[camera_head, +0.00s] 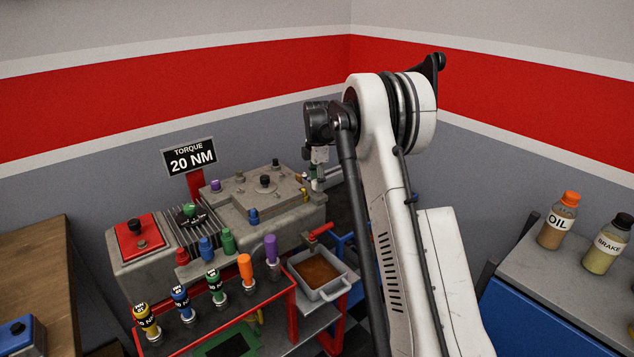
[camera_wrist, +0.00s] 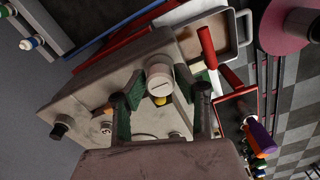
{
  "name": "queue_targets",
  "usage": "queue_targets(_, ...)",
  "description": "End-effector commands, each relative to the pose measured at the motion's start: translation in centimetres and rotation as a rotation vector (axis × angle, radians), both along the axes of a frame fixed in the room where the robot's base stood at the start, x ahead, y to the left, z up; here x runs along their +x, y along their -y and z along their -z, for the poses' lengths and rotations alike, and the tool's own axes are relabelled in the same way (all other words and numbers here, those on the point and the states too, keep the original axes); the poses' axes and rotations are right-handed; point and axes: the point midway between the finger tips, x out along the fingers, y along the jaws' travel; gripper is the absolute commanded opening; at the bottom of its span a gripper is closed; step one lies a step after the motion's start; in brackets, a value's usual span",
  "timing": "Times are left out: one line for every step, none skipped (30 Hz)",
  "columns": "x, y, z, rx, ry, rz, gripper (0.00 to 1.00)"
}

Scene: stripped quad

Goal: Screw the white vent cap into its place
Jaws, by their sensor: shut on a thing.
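The white vent cap (camera_wrist: 160,76) is a round white piece with a slot-like line on its face. In the wrist view it lies between the two green-padded fingers of my gripper (camera_wrist: 166,84), which is shut on it. The grey engine block (camera_wrist: 90,106) lies behind it, and a yellow part shows just beside the cap. In the head view my gripper (camera_head: 315,182) is small and at the right end of the engine block (camera_head: 262,205). The cap's seat and any thread contact are hidden, so I cannot tell whether it touches the block.
A torque sign (camera_head: 190,159) reading 20 NM stands behind the block. Several coloured-handled tools stand in the red-framed rack (camera_head: 232,313) in front. A tray of brown liquid (camera_head: 317,270) sits right of them. Bottles (camera_head: 558,220) stand on the right bench.

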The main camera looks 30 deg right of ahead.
Motion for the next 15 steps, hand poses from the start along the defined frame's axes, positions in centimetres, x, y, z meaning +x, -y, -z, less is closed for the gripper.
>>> queue_targets(0.0,0.0,0.18,0.0,0.0,0.0,0.03)
queue_targets(0.0,0.0,0.24,0.0,0.0,0.0,0.03)
queue_targets(0.0,0.0,0.33,0.0,0.0,0.0,0.03)
queue_targets(0.0,0.0,0.39,0.0,0.0,0.0,0.03)
queue_targets(0.0,0.0,0.45,0.0,0.0,0.0,0.03)
queue_targets(0.0,0.0,0.54,0.0,0.0,0.0,0.03)
queue_targets(0.0,0.0,0.6,0.0,0.0,0.0,0.03)
queue_targets(0.0,0.0,0.67,0.0,0.0,0.0,0.03)
queue_targets(0.0,0.0,0.75,0.0,0.0,0.0,0.03)
queue_targets(0.0,0.0,0.81,0.0,0.0,0.0,0.03)
queue_targets(0.0,0.0,0.88,0.0,0.0,0.0,0.03)
queue_targets(0.0,0.0,0.96,0.0,0.0,0.0,0.03)
queue_targets(0.0,0.0,1.03,0.0,0.0,0.0,0.03)
queue_targets(0.0,0.0,1.09,0.0,0.0,0.0,0.03)
queue_targets(0.0,0.0,1.07,0.0,0.0,0.0,0.32)
